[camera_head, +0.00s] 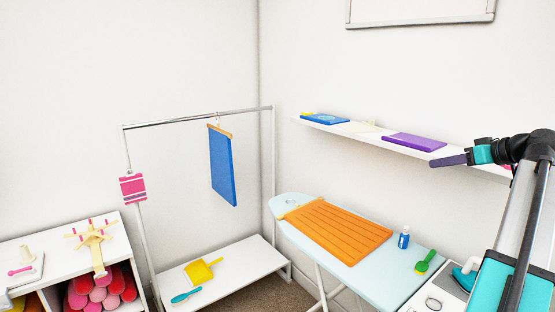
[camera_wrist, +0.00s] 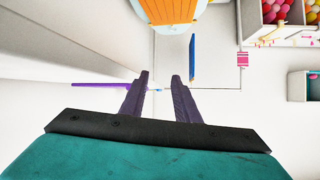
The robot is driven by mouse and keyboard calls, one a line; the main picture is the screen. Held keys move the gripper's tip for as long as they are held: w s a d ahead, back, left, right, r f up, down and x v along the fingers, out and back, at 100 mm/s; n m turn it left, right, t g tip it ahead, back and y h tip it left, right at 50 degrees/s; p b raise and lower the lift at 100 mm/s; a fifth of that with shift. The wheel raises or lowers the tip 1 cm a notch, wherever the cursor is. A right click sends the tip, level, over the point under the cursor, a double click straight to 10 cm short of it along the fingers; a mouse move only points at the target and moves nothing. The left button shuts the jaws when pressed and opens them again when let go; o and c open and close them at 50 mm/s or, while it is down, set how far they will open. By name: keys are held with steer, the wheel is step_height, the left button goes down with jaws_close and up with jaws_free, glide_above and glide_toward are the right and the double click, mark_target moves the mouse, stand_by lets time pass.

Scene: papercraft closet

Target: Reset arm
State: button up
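My gripper (camera_head: 449,160) is raised at the right, level with the wall shelf and close to its right end. Its two dark fingers stand apart with nothing held between them in the wrist view (camera_wrist: 161,76). The arm's links come up from the lower right corner in the head view. The wrist view is turned over, with the orange folded cloth (camera_wrist: 173,10) at its top edge.
The wall shelf (camera_head: 345,133) holds a purple flat item (camera_head: 414,142) near my gripper and a blue one (camera_head: 325,118). Below are an ironing board (camera_head: 375,275), a blue bottle (camera_head: 404,237) and a green brush (camera_head: 426,261). A blue cloth (camera_head: 222,168) hangs on a rack.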

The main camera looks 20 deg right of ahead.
steer(key=w+a+f+n+g+y, duration=0.1)
steer(key=w+a+f, duration=0.45)
steer(key=f, duration=0.25)
steer(key=w+a+f+g+y, duration=0.1)
steer(key=w+a+f+y, duration=0.1)
steer(key=w+a+f, duration=0.35)
steer(key=w+a+f+n+g+y, duration=0.1)
steer(key=w+a+f, duration=0.4)
steer(key=f, duration=0.5)
steer(key=s+a+f+g+y, duration=0.2)
steer(key=a+f+g, duration=0.4)
steer(key=a+f, duration=1.95)
steer(key=s+a+f+g+h, duration=0.1)
steer(key=s+a+f+g, duration=0.2)
steer(key=s+a+f, duration=0.75)
steer(key=s+a+f+g+h, duration=0.1)
steer(key=s+a+f+g, duration=0.2)
steer(key=s+a+f, duration=0.75)
steer(key=s+d+f+g+h, duration=0.1)
steer(key=s+f+g+h, duration=0.2)
steer(key=s+f, duration=0.9)
steer(key=s+d+r+m+h, duration=0.1)
steer(key=s+d+m+h, duration=0.1)
steer(key=s+d, duration=0.4)
steer(key=shift+s+d+h, duration=0.2)
steer(key=shift+s+h, duration=0.15)
steer(key=shift+h, duration=0.25)
steer(key=shift+r, duration=0.1)
